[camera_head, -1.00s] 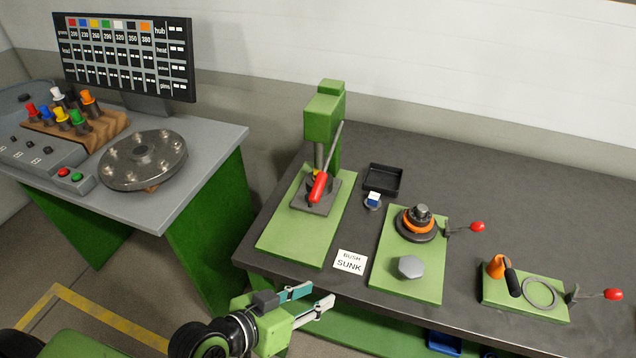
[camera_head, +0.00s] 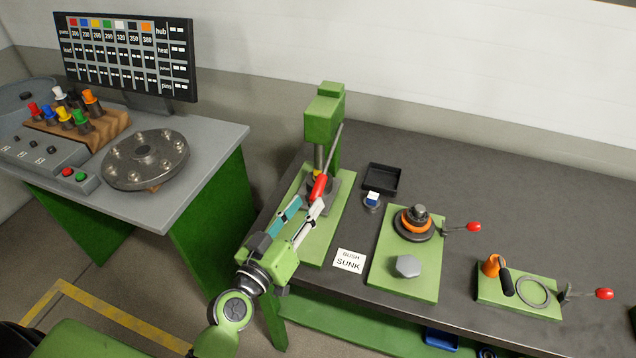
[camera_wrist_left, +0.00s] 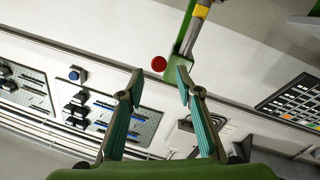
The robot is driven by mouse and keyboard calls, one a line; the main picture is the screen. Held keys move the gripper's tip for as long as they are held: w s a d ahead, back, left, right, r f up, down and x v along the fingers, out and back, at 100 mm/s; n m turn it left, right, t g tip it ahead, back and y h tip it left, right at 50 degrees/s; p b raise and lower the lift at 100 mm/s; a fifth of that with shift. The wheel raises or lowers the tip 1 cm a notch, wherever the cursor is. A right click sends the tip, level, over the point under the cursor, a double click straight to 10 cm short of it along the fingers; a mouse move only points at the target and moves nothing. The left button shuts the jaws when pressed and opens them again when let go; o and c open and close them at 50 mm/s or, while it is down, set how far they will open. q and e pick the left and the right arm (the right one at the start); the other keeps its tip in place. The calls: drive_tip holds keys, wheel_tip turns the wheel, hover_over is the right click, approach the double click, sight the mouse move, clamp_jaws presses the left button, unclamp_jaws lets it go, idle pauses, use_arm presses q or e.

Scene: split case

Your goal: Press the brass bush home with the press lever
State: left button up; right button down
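The green press (camera_head: 324,118) stands at the back left of the dark bench. Its lever (camera_head: 319,187) slants down toward me and ends in a red grip. A small yellow patch (camera_head: 317,174) under the press ram looks like the brass bush; the lever and gripper partly hide it, so its seating cannot be told. My left gripper (camera_head: 308,203) is open and empty just in front of the red grip. In the left wrist view the red grip end (camera_wrist_left: 159,63) shows beyond and between the spread fingers (camera_wrist_left: 158,82). My right gripper is not in view.
A "BUSH SUNK" card (camera_head: 349,260) lies right of the press plate. A black tray (camera_head: 382,178) sits behind it. A green fixture plate (camera_head: 408,285) and another red-knobbed lever (camera_head: 473,227) are farther right. A grey side table (camera_head: 203,160) stands left.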

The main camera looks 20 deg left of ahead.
sight(312, 198)
use_arm(q)
drive_tip(key=w, duration=0.2)
drive_tip(key=w+p, duration=0.1)
drive_tip(key=w, duration=0.1)
drive_tip(key=w+d, duration=0.1)
drive_tip(key=w, duration=0.1)
drive_tip(key=shift+w, duration=0.25)
clamp_jaws()
